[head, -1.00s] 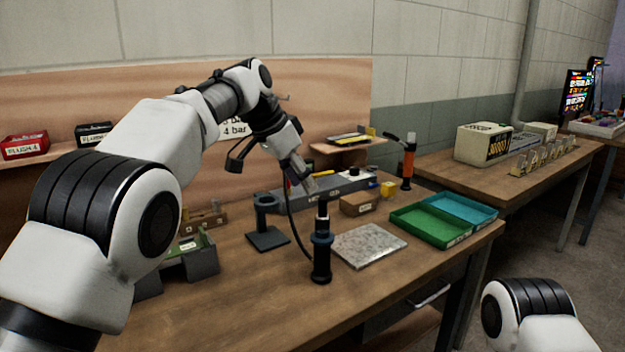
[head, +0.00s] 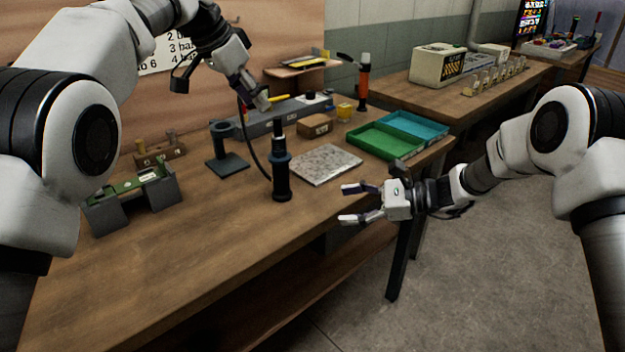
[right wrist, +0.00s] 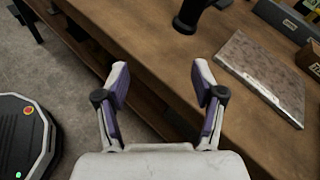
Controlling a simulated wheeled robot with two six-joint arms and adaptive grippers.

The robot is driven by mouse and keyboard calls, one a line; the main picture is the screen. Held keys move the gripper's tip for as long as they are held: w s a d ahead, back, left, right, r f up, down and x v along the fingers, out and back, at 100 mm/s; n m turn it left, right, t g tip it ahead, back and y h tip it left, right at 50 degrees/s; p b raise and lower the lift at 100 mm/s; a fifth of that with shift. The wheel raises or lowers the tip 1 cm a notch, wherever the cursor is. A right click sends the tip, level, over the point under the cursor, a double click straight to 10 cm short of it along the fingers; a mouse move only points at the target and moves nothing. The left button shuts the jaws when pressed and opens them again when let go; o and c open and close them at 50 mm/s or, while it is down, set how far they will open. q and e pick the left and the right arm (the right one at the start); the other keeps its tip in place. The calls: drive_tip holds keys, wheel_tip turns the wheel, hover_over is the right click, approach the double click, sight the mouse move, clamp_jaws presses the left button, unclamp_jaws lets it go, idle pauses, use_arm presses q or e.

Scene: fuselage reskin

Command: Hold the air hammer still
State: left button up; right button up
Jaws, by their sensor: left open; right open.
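The air hammer (head: 282,178) is a dark, upright tool standing on the wooden bench, with a thin black hose beside it. In the right wrist view only the dark lower part of the air hammer (right wrist: 190,15) shows at the top edge. My left gripper (head: 264,104) points down just above and behind the hammer's top; whether it touches cannot be told. It is open. My right gripper (head: 345,204) is open and empty off the bench's front edge, to the right of the hammer and apart from it. Its two fingers also show in the right wrist view (right wrist: 160,78).
A grey speckled plate (head: 325,164) lies right of the hammer. A black stand (head: 228,163) is to its left, and a green-topped fixture (head: 131,198) further left. Green (head: 380,142) and blue (head: 417,124) trays sit at the right end. The front of the bench is clear.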

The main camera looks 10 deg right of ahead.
sight(288, 170)
drive_tip(key=w+a+r+m+t, duration=0.1)
drive_tip(key=w+a, duration=0.1)
drive_tip(key=w+a+r+m+t+y, duration=0.1)
drive_tip(key=w+a+m, duration=0.1)
drive_tip(key=a, duration=0.1)
drive_tip(key=w+a+r+m+t+y, duration=0.1)
drive_tip(key=w+a+m, duration=0.1)
drive_tip(key=a, duration=0.1)
drive_tip(key=shift+w+a+r+t, duration=0.1)
drive_tip(key=shift+r+t, duration=0.2)
drive_tip(key=shift+w+a+r, duration=0.1)
drive_tip(key=shift+w+a, duration=0.1)
drive_tip(key=x, duration=0.6)
drive_tip(key=shift+w+a, duration=0.15)
drive_tip(key=shift+a, duration=0.25)
drive_tip(key=shift+d, duration=0.1)
